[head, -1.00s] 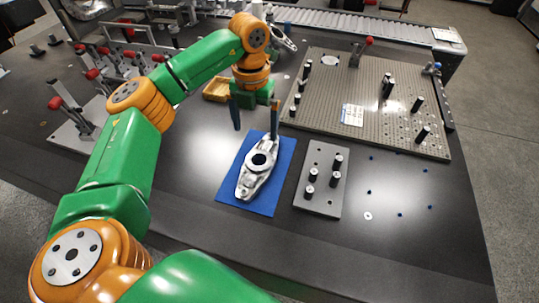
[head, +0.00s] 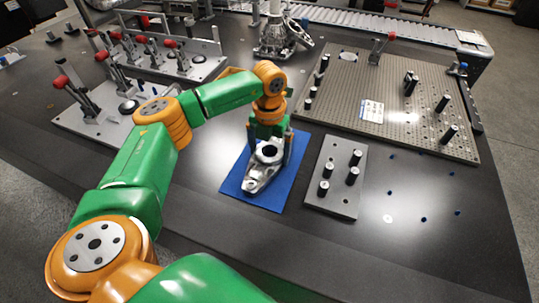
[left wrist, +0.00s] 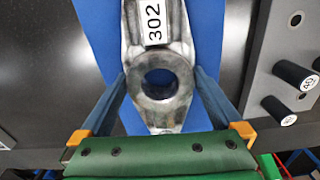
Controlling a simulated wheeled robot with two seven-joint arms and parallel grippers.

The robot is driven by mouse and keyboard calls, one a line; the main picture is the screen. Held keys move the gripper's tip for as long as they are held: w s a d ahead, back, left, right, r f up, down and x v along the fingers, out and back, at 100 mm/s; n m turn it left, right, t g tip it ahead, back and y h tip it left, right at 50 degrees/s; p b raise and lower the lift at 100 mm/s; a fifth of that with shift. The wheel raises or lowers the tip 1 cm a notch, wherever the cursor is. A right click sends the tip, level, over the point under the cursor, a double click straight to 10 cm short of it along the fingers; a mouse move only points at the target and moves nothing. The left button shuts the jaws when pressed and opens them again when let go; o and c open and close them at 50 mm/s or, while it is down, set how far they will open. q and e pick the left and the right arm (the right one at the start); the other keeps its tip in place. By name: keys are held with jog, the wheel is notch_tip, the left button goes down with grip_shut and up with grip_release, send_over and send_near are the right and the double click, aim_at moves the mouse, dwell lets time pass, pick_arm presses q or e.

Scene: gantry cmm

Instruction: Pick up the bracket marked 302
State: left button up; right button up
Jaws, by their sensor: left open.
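The silver bracket (head: 253,185) lies flat on a blue mat (head: 284,196). In the left wrist view, the bracket (left wrist: 184,40) carries a white label reading 302, above its round hub with a hole. My left gripper (head: 268,157) is low over the bracket. In the left wrist view, the left gripper's (left wrist: 160,78) blue fingers are open, one on each side of the hub. They look very close to the hub's sides; I cannot tell whether they touch. My right gripper is not in view.
A grey plate with several black pins (head: 331,203) stands just right of the mat. A perforated fixture board (head: 400,140) is behind it. Toggle clamps with red knobs (head: 86,128) stand at the left. The dark table is clear in front of the mat.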

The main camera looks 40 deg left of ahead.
pick_arm(q)
jog(key=shift+r, duration=0.1)
grip_shut()
